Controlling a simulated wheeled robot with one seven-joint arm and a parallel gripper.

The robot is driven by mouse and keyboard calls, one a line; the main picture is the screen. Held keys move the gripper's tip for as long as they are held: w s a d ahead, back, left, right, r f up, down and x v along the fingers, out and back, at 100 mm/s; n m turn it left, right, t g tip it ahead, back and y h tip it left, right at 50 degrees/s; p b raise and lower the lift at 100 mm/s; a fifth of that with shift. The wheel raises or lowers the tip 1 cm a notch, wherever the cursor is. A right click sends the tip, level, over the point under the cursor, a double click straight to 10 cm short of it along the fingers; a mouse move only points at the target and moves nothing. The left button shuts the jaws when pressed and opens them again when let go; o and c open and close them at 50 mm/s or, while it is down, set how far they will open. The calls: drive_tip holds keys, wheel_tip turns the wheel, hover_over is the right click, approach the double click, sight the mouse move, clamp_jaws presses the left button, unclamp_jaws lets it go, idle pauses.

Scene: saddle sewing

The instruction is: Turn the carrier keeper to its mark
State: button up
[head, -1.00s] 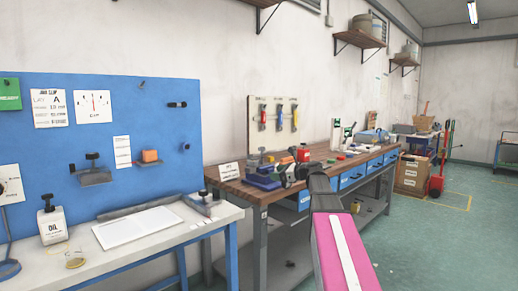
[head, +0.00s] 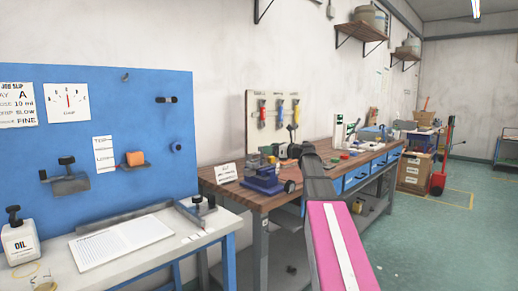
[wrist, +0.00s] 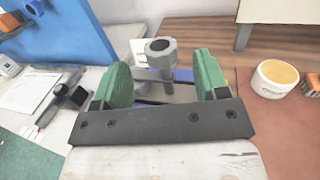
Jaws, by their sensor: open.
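A grey round knob on a short post (wrist: 160,50) stands between and beyond my fingers in the wrist view. I cannot tell if this is the carrier keeper, and no mark is legible. A blue part (wrist: 183,75) shows behind it. In the head view a blue fixture with dark parts on top (head: 263,180) sits at the near end of the wooden bench. My gripper (wrist: 164,80) is open and empty, with a green pad on either side of the knob. I see no contact. In the head view the dark gripper end is hard to make out beside the fixture.
A cup with yellow contents (wrist: 275,78) stands right of my gripper on a brown mat (wrist: 285,130). A black-knobbed clamp (head: 198,210) is on the white bench. A white sign (head: 228,172) stands left of the fixture.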

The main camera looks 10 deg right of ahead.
drive_tip(key=x, duration=0.6)
drive_tip(key=shift+w+a, duration=0.15)
drive_tip(key=shift+a, duration=0.05)
drive_tip(key=c, duration=1.2)
clamp_jaws()
